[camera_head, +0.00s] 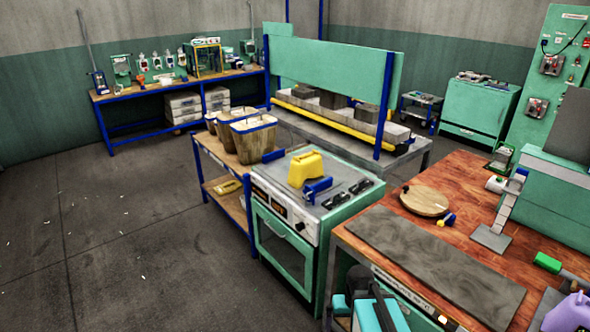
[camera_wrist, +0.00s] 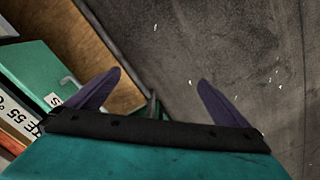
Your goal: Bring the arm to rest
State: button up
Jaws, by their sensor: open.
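My gripper (camera_wrist: 160,77) shows in the wrist view with its two purple fingers spread apart. Nothing is between them. Beyond the fingers lie the grey floor, a brown wooden surface and a teal front with a printed label at the left. In the head view, teal and black parts of my arm (camera_head: 366,305) stand at the bottom, just in front of the wooden workbench (camera_head: 470,185). The fingers cannot be made out there.
A green oven (camera_head: 284,246) with a yellow object (camera_head: 305,169) on top stands left of the workbench. Beside it is a blue-framed shelf (camera_head: 222,185) with wooden buckets. A purple container (camera_head: 570,313) is at the bottom right. The floor (camera_head: 120,235) at left is open.

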jog(key=s+f+g+b, duration=0.5)
jog(key=s+f+b, duration=0.5)
jog(key=s+f, duration=1.6)
jog(key=shift+s+a+f+g, duration=0.15)
jog(key=shift+a+f+g, duration=0.2)
jog(key=shift+f, duration=0.7)
